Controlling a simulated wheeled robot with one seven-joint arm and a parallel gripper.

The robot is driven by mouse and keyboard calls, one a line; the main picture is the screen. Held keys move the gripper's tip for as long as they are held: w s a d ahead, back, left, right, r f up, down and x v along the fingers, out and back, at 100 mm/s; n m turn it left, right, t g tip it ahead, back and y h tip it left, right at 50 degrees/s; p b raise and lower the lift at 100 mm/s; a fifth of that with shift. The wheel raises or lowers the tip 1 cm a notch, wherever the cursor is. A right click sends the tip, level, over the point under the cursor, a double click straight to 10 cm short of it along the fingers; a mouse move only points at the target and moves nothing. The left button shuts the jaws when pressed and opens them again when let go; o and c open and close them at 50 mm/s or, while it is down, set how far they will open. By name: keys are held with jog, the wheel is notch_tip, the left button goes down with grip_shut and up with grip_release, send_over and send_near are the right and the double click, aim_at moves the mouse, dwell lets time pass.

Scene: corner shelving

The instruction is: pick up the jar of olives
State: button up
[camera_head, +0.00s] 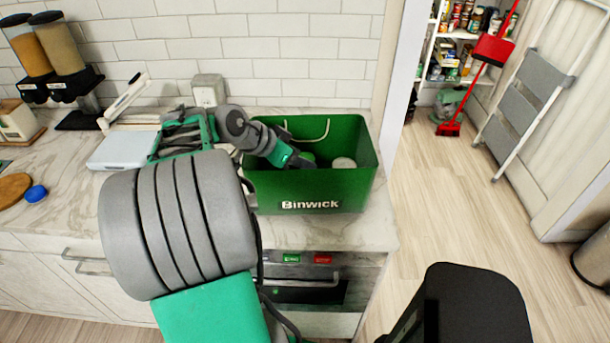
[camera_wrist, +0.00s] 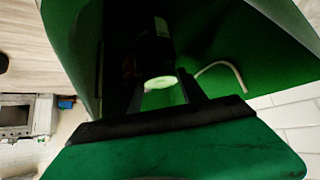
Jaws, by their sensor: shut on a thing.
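A green bin (camera_head: 312,188) marked "Binwick" stands on the counter, and its inner wall fills much of the wrist view (camera_wrist: 270,55). My arm reaches over its left rim, and my gripper (camera_head: 305,161) is down inside it. In the wrist view my gripper (camera_wrist: 163,90) has its fingers on either side of a dark jar (camera_wrist: 158,48) with a pale green round end (camera_wrist: 160,82); it is shut on this jar. The jar's label is too dark to read, so I cannot confirm olives. In the head view the fingertips are partly hidden.
A pale round thing (camera_head: 344,163) lies in the bin, right of my gripper. A cord handle (camera_head: 308,133) loops inside the back wall. A white scale-like device (camera_head: 124,150) stands left on the counter. The tiled wall is close behind; open floor lies right.

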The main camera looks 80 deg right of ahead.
grip_shut()
jog(key=shift+r, duration=0.15)
